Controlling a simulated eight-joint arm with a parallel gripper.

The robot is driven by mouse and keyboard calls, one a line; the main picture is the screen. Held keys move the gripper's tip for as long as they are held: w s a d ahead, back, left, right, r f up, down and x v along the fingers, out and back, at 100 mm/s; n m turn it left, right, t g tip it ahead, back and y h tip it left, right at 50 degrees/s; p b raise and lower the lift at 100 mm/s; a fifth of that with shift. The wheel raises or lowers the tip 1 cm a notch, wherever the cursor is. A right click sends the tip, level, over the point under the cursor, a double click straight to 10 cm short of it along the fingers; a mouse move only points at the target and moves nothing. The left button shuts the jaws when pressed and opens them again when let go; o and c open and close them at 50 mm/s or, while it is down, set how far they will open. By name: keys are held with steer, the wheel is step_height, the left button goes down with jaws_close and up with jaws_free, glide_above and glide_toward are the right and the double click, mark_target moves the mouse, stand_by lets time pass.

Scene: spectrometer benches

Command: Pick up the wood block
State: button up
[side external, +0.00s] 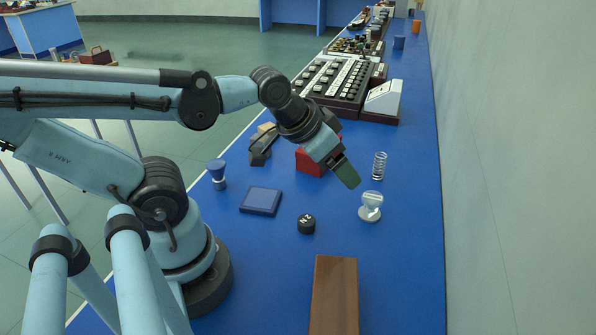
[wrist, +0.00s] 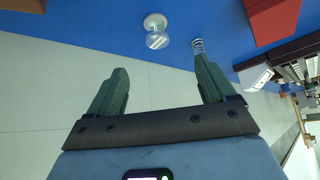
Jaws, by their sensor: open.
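A long brown wood block (side external: 335,295) lies on the blue bench at the front, cut off by the bottom edge of the side view. A dark brown corner shows at the top left of the wrist view; I cannot tell for sure whether it is the same block. My gripper (side external: 346,172) is above the bench, well beyond the block and angled down to the right. In the wrist view its two green fingers (wrist: 161,78) stand wide apart with nothing between them.
A clear glass knob-like piece (side external: 370,206) and a spring (side external: 379,165) stand near my gripper. A red block (side external: 311,160) is behind it. A black round weight (side external: 307,223) and a dark blue square pad (side external: 261,201) lie on the bench (side external: 400,270). A wall (side external: 500,180) runs along the right.

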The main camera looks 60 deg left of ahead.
steer(key=shift+w+a, duration=0.1)
steer(key=w+a+r+n+g+y, duration=0.15)
steer(key=w+a+r, duration=0.3)
steer(key=a, duration=0.45)
steer(key=n+g+h, duration=0.2)
steer(key=g, duration=0.4)
glide_above(268, 127)
steer(key=shift+y, duration=0.25)
steer(key=f, duration=1.3)
steer(key=shift+s+a, duration=0.15)
steer(key=shift+a, duration=0.25)
steer(key=shift+w+d+f, duration=0.15)
steer(key=shift+f, duration=1.15)
steer(key=shift+w+d+f, duration=0.1)
steer(key=shift+d+f, duration=0.05)
steer(key=shift+f, duration=1.15)
